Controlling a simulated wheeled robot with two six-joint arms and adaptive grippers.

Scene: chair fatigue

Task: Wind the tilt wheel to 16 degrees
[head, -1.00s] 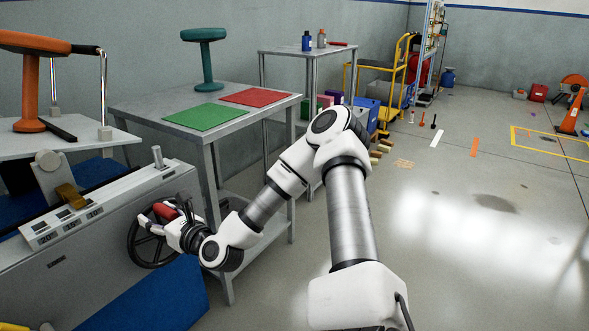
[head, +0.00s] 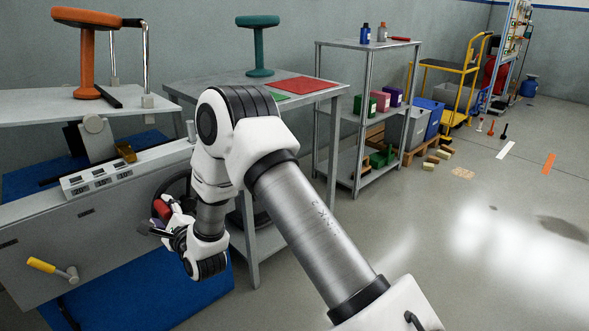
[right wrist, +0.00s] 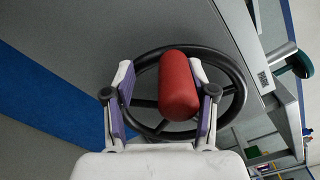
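The tilt wheel (head: 177,187) is a black spoked wheel on the grey machine's side, mostly hidden by my right arm in the head view. Its rim (right wrist: 236,92) and spokes show in the right wrist view. Its red grip (head: 161,209) stands out from the wheel and also shows in the right wrist view (right wrist: 179,86). My right gripper (head: 165,215) is at the grip, with one finger on each side of it (right wrist: 163,105). The fingers are spread; a gap shows on the left and the right finger is close to the grip. The left gripper is out of view.
The machine's panel (head: 98,180) has small displays, too small to read. A yellow-handled lever (head: 42,265) is at lower left. An orange stool (head: 88,55) stands on the machine's platform. A grey table (head: 195,92) and shelf rack (head: 365,110) stand behind my arm. Open floor lies right.

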